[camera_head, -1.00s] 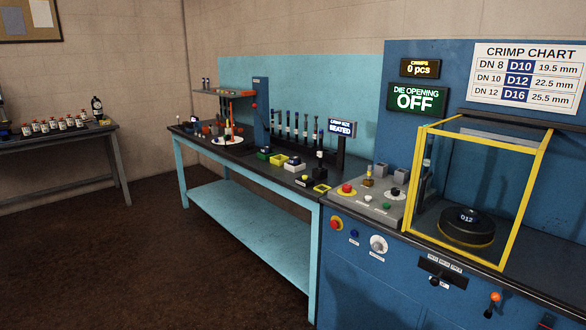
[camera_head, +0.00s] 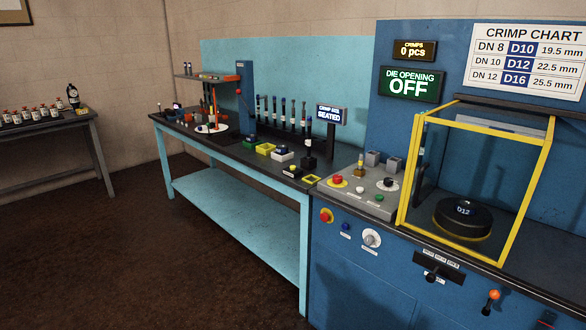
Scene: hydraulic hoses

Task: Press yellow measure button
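A small black box (camera_head: 292,172) with what looks like a yellow button on top sits near the front edge of the teal bench. It is small in the picture and I cannot read a label on it. Behind it, a display on a post (camera_head: 332,115) reads "CRIMP SIZE SEATED". A dark upright piece (camera_head: 310,155) stands between the box and the display post. Neither of my grippers is in view.
The blue crimp machine (camera_head: 350,265) stands at right, with a yellow-framed guard (camera_head: 408,180), control panel and "DIE OPENING OFF" display (camera_head: 411,83). The teal bench (camera_head: 235,215) adjoins it. Brown floor (camera_head: 120,250) is free at left, before a bottle table (camera_head: 50,131).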

